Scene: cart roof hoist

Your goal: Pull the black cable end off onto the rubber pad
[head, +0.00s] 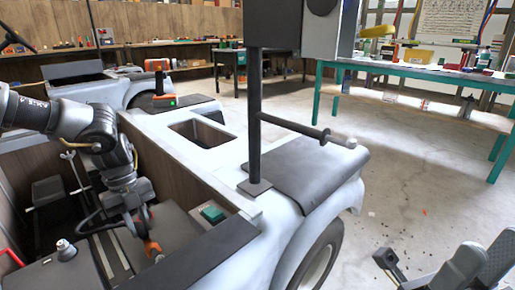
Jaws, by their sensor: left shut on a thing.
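My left gripper (146,222) reaches down into the open bay of the cart and is shut on the black cable end, which is mostly hidden by the fingers. The black cable (93,221) curves from there to the left. An orange-red piece (152,247) shows just below the gripper; I cannot tell whether it touches it. A metal post (65,247) stands apart at the lower left. A dark pad (300,166), which looks like the rubber pad, lies on the cart's fender, bare in front. My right gripper (400,265) is partly in view at the lower right, away from the cart.
A dark upright post (255,120) with a side bar (292,128) stands over the fender. A green-topped box (212,213) sits on the bay's near edge. An orange and black tool (158,72) stands farther back.

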